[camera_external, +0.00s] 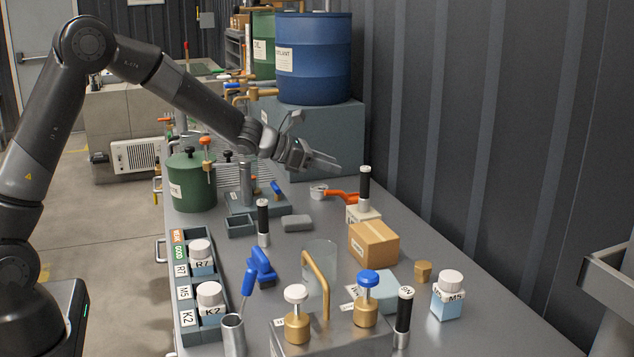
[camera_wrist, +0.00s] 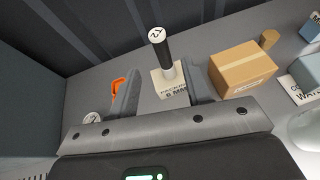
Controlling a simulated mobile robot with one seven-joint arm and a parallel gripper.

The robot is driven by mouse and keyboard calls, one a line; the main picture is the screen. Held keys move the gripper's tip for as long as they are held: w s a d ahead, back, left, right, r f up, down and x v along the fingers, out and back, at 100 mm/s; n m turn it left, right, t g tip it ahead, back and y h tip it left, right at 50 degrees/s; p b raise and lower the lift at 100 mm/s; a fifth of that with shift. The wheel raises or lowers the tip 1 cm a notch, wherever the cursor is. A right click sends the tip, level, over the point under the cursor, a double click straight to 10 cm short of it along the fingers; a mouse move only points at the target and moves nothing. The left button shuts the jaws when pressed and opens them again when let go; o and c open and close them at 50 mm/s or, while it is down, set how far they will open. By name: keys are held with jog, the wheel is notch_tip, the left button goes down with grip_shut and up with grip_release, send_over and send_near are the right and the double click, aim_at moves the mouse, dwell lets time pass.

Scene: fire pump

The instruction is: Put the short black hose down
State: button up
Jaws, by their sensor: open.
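A short black hose (camera_external: 365,183) with a silver lower end stands upright at the white block marked PACKING 5 MM (camera_external: 362,214). In the wrist view, the hose (camera_wrist: 161,45) shows a white labelled top and appears to stand on the block (camera_wrist: 172,88). My gripper (camera_external: 338,164) is open and empty, to the left of the hose. In the wrist view, the hose is seen between and beyond my two fingers (camera_wrist: 165,88), apart from both. Two similar black pieces with silver lower ends stand on the table, one at the middle (camera_external: 263,222) and one at the front (camera_external: 404,312).
A cardboard box (camera_external: 373,244) sits just in front of the block. An orange-handled tool (camera_external: 343,196) lies left of it. The corrugated wall (camera_external: 440,110) rises close behind on the right. A blue drum (camera_external: 313,60) stands at the back. Brass fittings (camera_external: 297,327) stand at the front.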

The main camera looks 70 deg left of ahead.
jog(key=s+d+r+m+g+h, duration=0.2)
jog(key=s+d+r+m, duration=0.3)
jog(key=s+d+m, duration=0.45)
jog(key=s+d+r+m+g+h, duration=0.2)
jog(key=s+d+r+m, duration=0.4)
jog(key=s+d+m, duration=0.35)
jog(key=s+f+m+g+y, duration=0.1)
jog(key=s+m+y, duration=0.2)
jog(key=s+m, duration=0.4)
jog(key=s+a+f+m+g+y, duration=0.1)
jog(key=s+m, duration=0.7)
jog(key=s, duration=1.2)
jog(key=shift+a+f+g+y, duration=0.25)
jog(key=shift+f+g+y, duration=0.5)
jog(key=shift+y, duration=0.25)
